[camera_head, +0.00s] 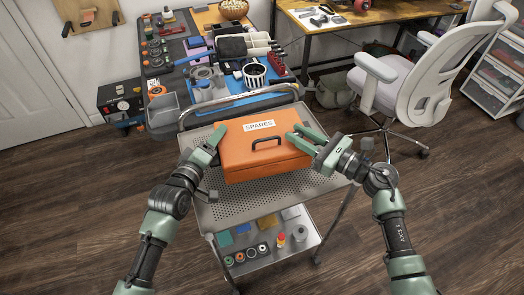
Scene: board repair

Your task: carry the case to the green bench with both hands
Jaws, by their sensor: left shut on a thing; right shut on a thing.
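The case is an orange box (245,158) with a white "SPARES" label and a dark handle on its lid. It is over the top of a metal cart (240,212); I cannot tell whether it rests on it or is just above. My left gripper (213,142) is shut on the case at its left side. My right gripper (300,140) is shut on it at its right side. The fingertips are partly hidden against the case. No clearly green bench shows; a crowded workbench (172,105) stands behind the cart.
The cart's lower shelf (265,255) holds spools and small parts. The workbench carries tools, bins and a striped cup (254,75). A grey office chair (410,80) stands at right, by a wooden desk (350,18).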

